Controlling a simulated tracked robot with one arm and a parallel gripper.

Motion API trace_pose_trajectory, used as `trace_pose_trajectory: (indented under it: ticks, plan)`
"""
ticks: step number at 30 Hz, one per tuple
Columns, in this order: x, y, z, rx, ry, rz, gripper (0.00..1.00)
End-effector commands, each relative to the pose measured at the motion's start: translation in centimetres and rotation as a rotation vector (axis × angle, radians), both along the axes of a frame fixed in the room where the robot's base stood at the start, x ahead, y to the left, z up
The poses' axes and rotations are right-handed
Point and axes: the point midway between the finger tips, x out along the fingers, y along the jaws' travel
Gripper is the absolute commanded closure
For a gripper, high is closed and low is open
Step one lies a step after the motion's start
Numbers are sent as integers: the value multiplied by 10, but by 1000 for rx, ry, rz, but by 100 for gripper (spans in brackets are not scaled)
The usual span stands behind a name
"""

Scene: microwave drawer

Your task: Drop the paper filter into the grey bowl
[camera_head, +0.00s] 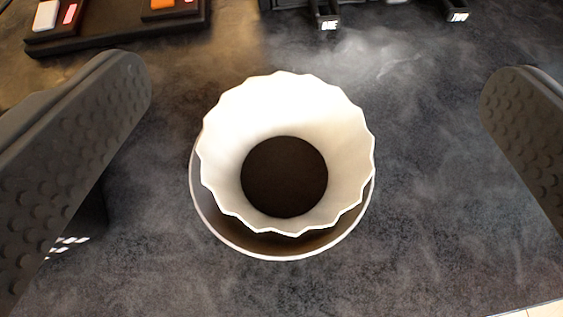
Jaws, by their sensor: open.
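The white paper filter (290,105), with a wavy rim and dark brown contents at its bottom, sits in the bowl (285,250) in the middle of the view. The filter leans a little towards the top of the picture. The bowl's pale rim and brownish inside show below and to the left of the filter; the rest of it is hidden. My gripper (318,120) is wide open, with one dark studded finger at the left and one at the right. Both fingers are clear of the filter and the bowl.
The dark stone-like counter (430,200) is clear around the bowl. A black tray (110,30) with small white, red and orange items stands at the top left. Black parts with white lettering (328,20) show at the top right.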

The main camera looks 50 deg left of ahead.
Motion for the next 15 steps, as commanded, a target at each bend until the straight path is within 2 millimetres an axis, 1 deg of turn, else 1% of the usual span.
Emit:
trace_pose_trajectory:
  ticks: [7, 15]
  plan:
    - [-9, -9, 6, 2, 0, -2, 1]
    - [-34, -31, 19, 2, 0, -1, 1]
